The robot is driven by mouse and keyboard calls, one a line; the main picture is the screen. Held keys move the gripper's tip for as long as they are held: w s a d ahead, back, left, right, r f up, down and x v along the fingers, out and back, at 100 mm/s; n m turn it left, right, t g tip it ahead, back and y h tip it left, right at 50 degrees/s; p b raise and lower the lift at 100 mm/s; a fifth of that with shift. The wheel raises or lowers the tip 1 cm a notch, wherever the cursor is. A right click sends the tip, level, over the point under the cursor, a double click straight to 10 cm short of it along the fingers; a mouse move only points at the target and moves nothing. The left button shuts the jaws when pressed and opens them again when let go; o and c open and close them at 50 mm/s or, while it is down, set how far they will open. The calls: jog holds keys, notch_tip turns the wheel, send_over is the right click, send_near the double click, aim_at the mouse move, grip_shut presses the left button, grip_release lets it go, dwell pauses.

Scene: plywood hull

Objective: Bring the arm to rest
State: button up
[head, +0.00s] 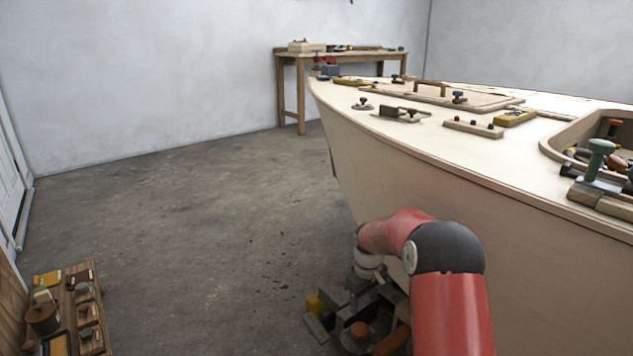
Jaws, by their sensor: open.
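My red arm (450,305) rises from the bottom of the head view, bends at a black joint and turns left beside the plywood hull (430,190). From a pale wrist ring it hangs down to my gripper (362,291), a dark shape near the hull's side. The gripper is open. Its fingertips blur into a cluster of tools (327,318) below it, so I cannot tell whether it touches them. I see nothing held in it.
Tools and blocks lie on the hull's deck, with a green-knobbed tool (600,158) near the right edge. A wooden shelf with small items (75,315) stands at lower left. A workbench (335,58) stands at the back. The floor (200,220) between is clear.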

jog(key=s+r+m+t+p, duration=0.1)
jog(key=s+r+m+p, duration=0.1)
jog(key=s+r, duration=0.8)
jog(key=s+r+m+t+p, duration=0.15)
jog(key=s+r, duration=0.45)
jog(key=r, duration=0.9)
jog(key=s+r+m+t+p, duration=0.1)
jog(key=s+r+p, duration=0.1)
jog(key=s, duration=0.8)
jog(key=s+r+m+t+p, duration=0.1)
jog(key=s+r+m+p, duration=0.1)
jog(key=s, duration=0.8)
jog(key=shift+s+r+t, duration=0.35)
jog(key=shift+r, duration=0.55)
